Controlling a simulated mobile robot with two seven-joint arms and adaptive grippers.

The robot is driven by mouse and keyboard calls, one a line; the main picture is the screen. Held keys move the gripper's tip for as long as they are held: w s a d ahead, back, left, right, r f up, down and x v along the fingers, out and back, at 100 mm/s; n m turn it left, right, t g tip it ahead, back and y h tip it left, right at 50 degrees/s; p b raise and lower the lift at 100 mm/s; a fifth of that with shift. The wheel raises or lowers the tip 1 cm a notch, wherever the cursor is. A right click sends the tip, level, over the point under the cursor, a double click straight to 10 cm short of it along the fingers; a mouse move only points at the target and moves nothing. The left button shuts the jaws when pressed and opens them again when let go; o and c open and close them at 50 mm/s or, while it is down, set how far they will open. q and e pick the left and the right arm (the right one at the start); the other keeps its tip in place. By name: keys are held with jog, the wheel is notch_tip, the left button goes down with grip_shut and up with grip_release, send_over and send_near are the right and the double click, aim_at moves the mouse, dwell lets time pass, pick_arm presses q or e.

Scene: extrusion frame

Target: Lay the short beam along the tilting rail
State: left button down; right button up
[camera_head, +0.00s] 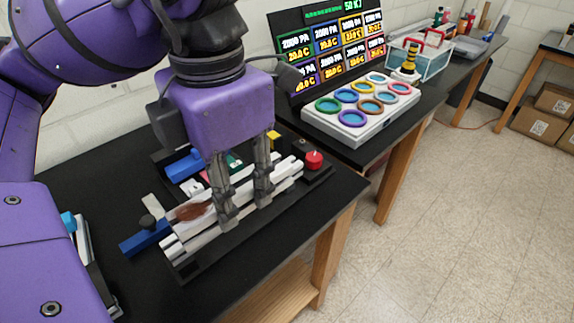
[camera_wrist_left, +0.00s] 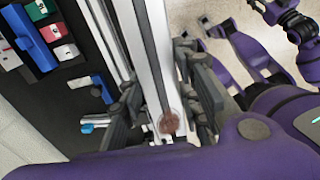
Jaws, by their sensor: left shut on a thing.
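My left gripper (camera_head: 247,207) is low over the fixture on the black table, with its fingers closed around a pale aluminium beam (camera_wrist_left: 147,48). The beam has a dark groove along it and a brown patch near one end. In the head view the brown patch (camera_head: 195,212) shows just left of the fingers. Several white rails (camera_head: 172,246) lie side by side, running from lower left to upper right. The fingers partly hide them, and I cannot tell clearly which is the tilting rail or whether the held beam touches it.
A blue block with a black knob (camera_head: 146,235) sits at the fixture's left end, a red knob (camera_head: 314,159) at its right end. A tray with coloured parts (camera_head: 183,166) lies behind. A panel with coloured rings (camera_head: 362,108) stands on the neighbouring table.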

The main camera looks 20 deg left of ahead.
pick_arm(q)
jog(key=w+a+f, duration=0.2)
jog(key=w+f, duration=0.1)
jog(key=w+a+f, duration=0.2)
jog(key=w+a, duration=0.1)
jog(key=w, duration=0.1)
jog(key=w+a+f, duration=0.2)
jog(key=w+f, duration=0.1)
jog(key=shift+w+a+f, duration=0.2)
jog(key=shift+w+f, duration=0.05)
jog(key=shift+f, duration=0.05)
jog(key=shift+w+a+f, duration=0.15)
jog(key=shift+w+f, duration=0.1)
jog(key=shift+f, duration=0.05)
jog(key=shift+w+a+f, duration=0.1)
jog(key=shift+w+f, duration=0.05)
jog(key=shift+f, duration=0.8)
jog(key=shift+w+a+f, duration=0.1)
jog(key=shift+f, duration=0.8)
jog(key=shift+f+b, duration=0.45)
jog(key=shift+f, duration=0.05)
jog(key=c, duration=1.3)
grip_release()
jog(key=shift+d, duration=0.1)
